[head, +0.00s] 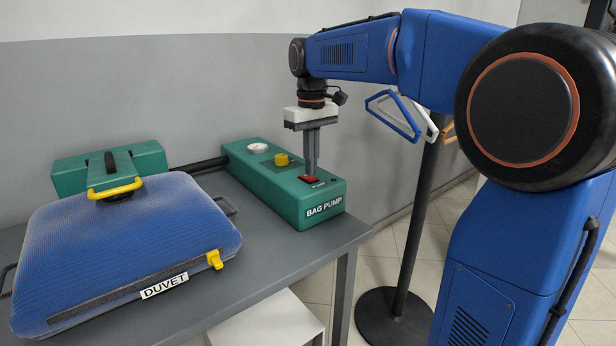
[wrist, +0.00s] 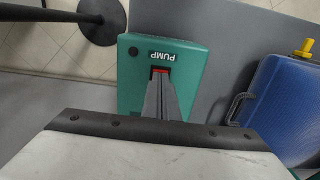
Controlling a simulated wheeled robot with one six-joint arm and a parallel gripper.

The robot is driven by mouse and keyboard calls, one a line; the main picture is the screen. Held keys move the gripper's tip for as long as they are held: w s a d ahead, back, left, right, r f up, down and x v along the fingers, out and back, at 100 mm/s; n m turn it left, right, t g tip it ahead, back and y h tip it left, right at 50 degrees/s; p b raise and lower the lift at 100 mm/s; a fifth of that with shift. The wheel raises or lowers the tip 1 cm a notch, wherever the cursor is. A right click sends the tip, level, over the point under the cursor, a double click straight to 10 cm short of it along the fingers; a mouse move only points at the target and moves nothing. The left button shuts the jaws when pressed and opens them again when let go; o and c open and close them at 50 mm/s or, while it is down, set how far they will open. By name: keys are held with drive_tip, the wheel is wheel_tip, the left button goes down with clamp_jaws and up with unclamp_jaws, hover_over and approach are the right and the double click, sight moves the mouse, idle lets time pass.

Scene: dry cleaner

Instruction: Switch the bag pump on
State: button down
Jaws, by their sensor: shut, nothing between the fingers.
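The green bag pump (head: 283,187) stands on the grey table, with a gauge and a yellow knob on top and a "BAG PUMP" label on its front end. Its red switch (head: 310,180) is on top near that end. The switch also shows in the wrist view (wrist: 160,70), partly hidden by my fingers. My gripper (head: 311,172) points straight down, shut and empty, with its fingertips at the red switch. I cannot tell whether the tips touch it. In the wrist view my gripper (wrist: 160,82) covers the middle of the pump. Which way the switch is set cannot be made out.
A blue bag (head: 130,245) labelled "DUVET" lies on the table (head: 262,255) at left. A green block with a yellow handle (head: 115,188) sits at the bag's back edge. A black stand (head: 395,305) with hangers is right of the table. A wall is behind.

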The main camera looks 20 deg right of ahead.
sight(311, 178)
drive_tip(key=shift+f, duration=0.6)
idle(0.5)
drive_tip(key=shift+r, duration=0.1)
wheel_tip(311, 178, up, 7)
idle(0.9)
idle(0.3)
drive_tip(key=s+d+f+m+t, duration=0.1)
drive_tip(key=s+f+t, duration=0.1)
drive_tip(key=s+f, duration=0.9)
drive_tip(key=s+d+f+m+t, duration=0.2)
drive_tip(key=s+f, duration=1)
drive_tip(key=s, duration=0.6)
drive_tip(key=shift+s+m+t, duration=0.3)
drive_tip(key=shift+s+t, duration=0.05)
drive_tip(key=shift+t, duration=0.05)
